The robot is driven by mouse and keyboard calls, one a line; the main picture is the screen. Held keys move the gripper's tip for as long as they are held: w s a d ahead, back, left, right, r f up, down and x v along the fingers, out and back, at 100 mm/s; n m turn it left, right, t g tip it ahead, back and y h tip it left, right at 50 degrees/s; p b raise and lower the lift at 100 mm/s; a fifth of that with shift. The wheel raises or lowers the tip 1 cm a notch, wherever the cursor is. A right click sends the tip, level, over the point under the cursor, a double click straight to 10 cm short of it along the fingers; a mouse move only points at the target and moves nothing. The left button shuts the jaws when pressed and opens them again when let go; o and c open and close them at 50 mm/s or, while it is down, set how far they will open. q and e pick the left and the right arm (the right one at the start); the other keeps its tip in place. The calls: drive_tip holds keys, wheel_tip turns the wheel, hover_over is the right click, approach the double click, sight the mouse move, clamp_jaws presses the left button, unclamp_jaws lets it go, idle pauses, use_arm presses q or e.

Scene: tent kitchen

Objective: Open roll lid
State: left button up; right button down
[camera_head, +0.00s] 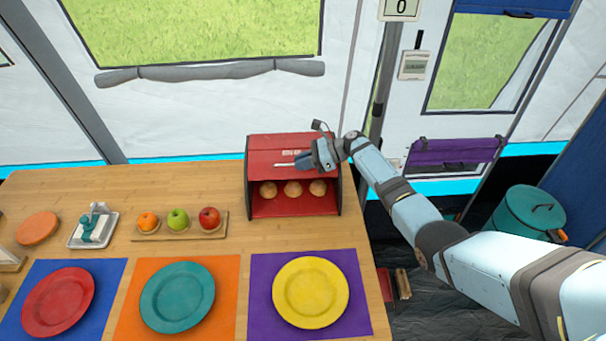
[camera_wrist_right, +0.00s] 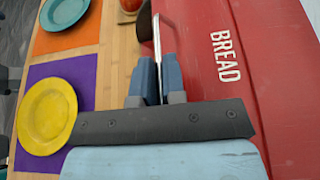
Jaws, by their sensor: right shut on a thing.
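The red bread box (camera_head: 248,180) stands at the back right of the wooden table. Its roll lid (camera_head: 270,146) is raised, and the front is open below it. Three round buns (camera_head: 293,189) sit in a row inside. My right gripper (camera_head: 304,160) is at the lid's front, shut on its thin metal handle (camera_head: 284,164). In the right wrist view the fingers (camera_wrist_right: 153,82) close around the handle (camera_wrist_right: 157,42), beside the word BREAD on the red lid (camera_wrist_right: 262,50). My left gripper is not in view.
A tray (camera_head: 190,234) with an orange and two apples stands left of the box. Red, teal and yellow plates (camera_head: 310,292) lie on coloured mats in front. A butter dish (camera_head: 93,226) is at the left. A teal bin (camera_head: 528,213) stands on the floor at the right.

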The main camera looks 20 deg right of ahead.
sight(302, 151)
drive_tip(key=shift+w+d+r, duration=0.15)
drive_tip(key=shift+w+r, duration=0.05)
drive_tip(key=shift+w, duration=0.4)
drive_tip(key=shift+w+d+r+m+b, duration=0.2)
drive_tip(key=shift+w+r+m+b, duration=0.1)
drive_tip(key=shift+w+b, duration=0.3)
drive_tip(key=shift+w+d+r+g, duration=0.15)
drive_tip(key=shift+w+g, duration=0.15)
drive_tip(key=shift+w, duration=0.15)
drive_tip(key=c, duration=1.2)
unclamp_jaws()
drive_tip(key=shift+c, duration=0.2)
drive_tip(key=v, duration=1.3)
drive_tip(key=shift+d, duration=0.4)
